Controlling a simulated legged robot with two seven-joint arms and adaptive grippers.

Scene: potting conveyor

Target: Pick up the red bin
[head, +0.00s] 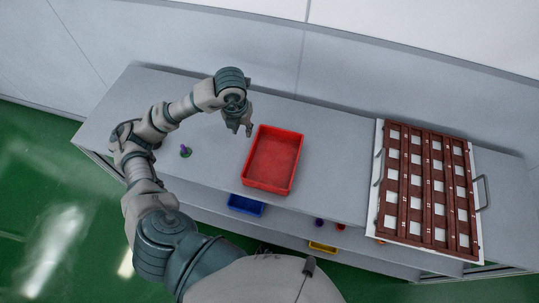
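The red bin (273,160) is an open, shallow rectangular tray. It sits on the grey counter, near the middle of the head view, and looks empty. My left gripper (243,130) hangs over the counter beside the bin's upper left corner. It points downward. The fingers are small in the picture, and I cannot tell how far apart they are. No object shows in them. Whether the gripper touches the bin's rim is not clear. My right gripper is not in view.
A brown slotted rack (428,190) with side handles takes up the right. A blue bin (245,206) and a yellow bin (322,247) sit lower in front. A wall runs behind.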

